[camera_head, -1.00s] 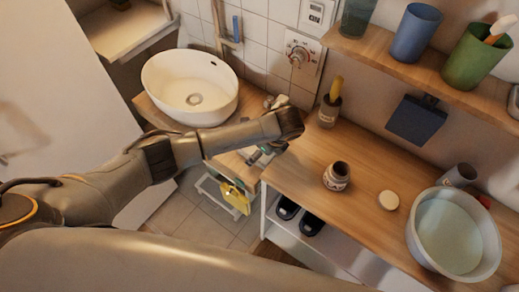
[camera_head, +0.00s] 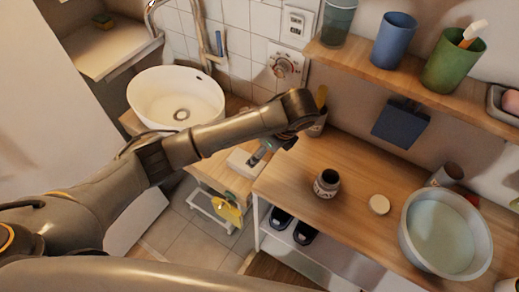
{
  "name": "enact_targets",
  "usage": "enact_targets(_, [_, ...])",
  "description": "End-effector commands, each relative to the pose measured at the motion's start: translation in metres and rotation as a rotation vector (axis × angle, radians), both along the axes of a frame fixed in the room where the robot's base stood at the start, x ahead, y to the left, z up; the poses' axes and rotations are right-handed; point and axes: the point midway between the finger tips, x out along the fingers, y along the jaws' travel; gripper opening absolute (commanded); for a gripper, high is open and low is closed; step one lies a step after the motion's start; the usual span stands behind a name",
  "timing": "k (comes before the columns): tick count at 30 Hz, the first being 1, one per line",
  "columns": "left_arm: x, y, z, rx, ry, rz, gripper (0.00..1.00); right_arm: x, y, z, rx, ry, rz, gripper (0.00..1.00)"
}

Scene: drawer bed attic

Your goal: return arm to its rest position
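My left arm comes in from the left and stretches across the view toward the wooden counter. My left gripper (camera_head: 262,152) hangs below the wrist, over the gap between the washbasin cabinet and the counter. Its fingers are small and partly hidden, so I cannot tell whether they are open or shut. My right gripper is not in view.
A white basin (camera_head: 176,97) stands behind the arm. An open jar (camera_head: 327,183), a round lid (camera_head: 379,204) and a tub of water (camera_head: 445,232) stand on the counter (camera_head: 300,170). A shelf (camera_head: 400,75) holds cups (camera_head: 394,40). Slippers (camera_head: 304,232) lie below.

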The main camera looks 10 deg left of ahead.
Motion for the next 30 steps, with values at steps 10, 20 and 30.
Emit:
enact_targets(10, [0.0,0.0,0.0,0.0,-0.001,0.0,0.86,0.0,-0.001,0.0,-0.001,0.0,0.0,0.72])
enact_targets(20, [-0.041,-0.031,-0.028,-0.192,-0.01,0.108,0.86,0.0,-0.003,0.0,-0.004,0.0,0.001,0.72])
enact_targets(30, [-0.132,-0.037,-0.055,-0.642,-0.094,0.773,0.86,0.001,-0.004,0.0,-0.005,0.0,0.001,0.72])
